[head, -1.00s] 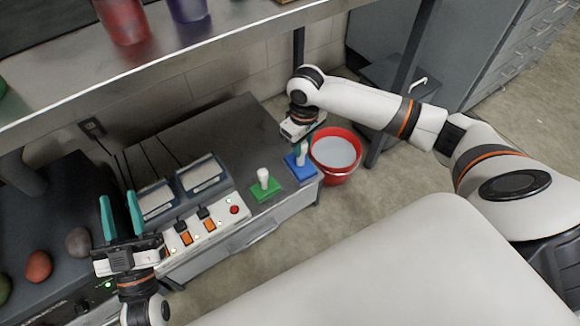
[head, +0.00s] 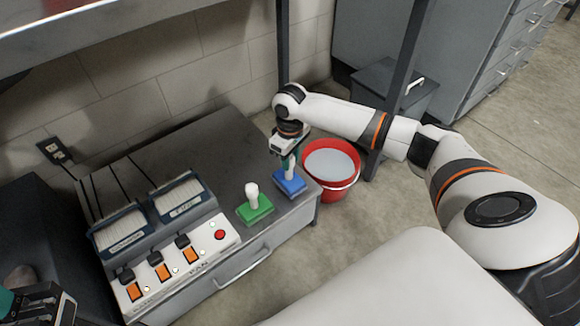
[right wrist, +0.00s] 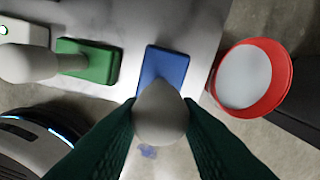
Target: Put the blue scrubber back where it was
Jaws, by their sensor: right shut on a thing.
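The blue scrubber (head: 289,182) is at the right front corner of the grey bench top (head: 222,152), base down and handle up. My right gripper (head: 290,157) is above it, shut on its pale handle. In the right wrist view the green fingers close on either side of the rounded handle top (right wrist: 160,112), with the blue base (right wrist: 165,68) beyond. I cannot tell whether the base touches the bench. My left gripper (head: 32,304) is partly cut off at the lower left corner; its jaw opening does not show.
A green scrubber (head: 255,208) with a white handle stands left of the blue one. A red bucket (head: 318,182) with pale contents is just right of the bench. A control panel (head: 190,243) with switches fills the bench's left front. A shelf (head: 120,22) overhangs above.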

